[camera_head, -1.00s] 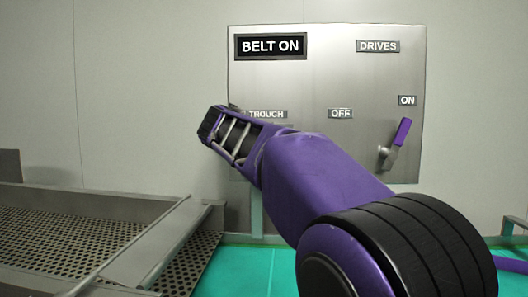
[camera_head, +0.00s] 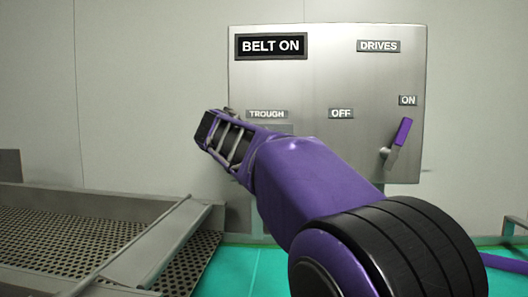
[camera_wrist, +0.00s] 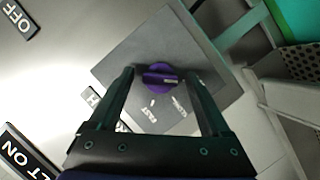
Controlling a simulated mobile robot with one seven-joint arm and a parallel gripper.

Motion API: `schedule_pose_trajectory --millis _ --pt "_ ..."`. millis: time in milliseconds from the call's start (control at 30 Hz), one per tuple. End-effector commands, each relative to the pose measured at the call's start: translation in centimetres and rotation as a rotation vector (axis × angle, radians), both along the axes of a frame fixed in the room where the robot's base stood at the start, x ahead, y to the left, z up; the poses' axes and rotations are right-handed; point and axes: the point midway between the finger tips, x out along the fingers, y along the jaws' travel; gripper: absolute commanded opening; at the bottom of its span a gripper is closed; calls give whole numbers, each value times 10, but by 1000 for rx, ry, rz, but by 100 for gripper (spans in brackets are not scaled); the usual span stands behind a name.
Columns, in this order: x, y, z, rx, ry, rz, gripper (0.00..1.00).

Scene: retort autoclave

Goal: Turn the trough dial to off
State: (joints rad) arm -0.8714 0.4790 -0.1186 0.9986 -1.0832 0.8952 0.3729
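The trough dial (camera_wrist: 159,77) is a round purple knob with a light mark on its right side, on a dark grey square plate (camera_wrist: 125,62) in the wrist view. Small words sit on the plate below it; one reads FAST, another is too blurred to read. My gripper (camera_wrist: 161,72) is open, one finger on each side of the dial in this view; I cannot tell whether they touch it. In the head view my gripper (camera_head: 212,135) is in front of the panel's lower left, below the TROUGH label (camera_head: 267,114), and the dial is hidden.
The metal panel (camera_head: 330,75) bears a BELT ON sign (camera_head: 271,46), a DRIVES label (camera_head: 378,46) and a purple-handled lever (camera_head: 400,135) near ON. A perforated metal trough (camera_head: 70,235) stands at the lower left. The floor (camera_head: 240,270) is green.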

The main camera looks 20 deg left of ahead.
Motion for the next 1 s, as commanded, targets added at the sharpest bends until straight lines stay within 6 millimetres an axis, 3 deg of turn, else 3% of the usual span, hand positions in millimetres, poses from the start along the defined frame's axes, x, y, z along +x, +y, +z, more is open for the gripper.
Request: schedule_pose_trajectory --millis 267,433,1000 --pt "-1 0 0 1 1 0 82" --pt "-16 2 4 4 -1 3 82" --pt "-140 8 38 3 0 4 82"
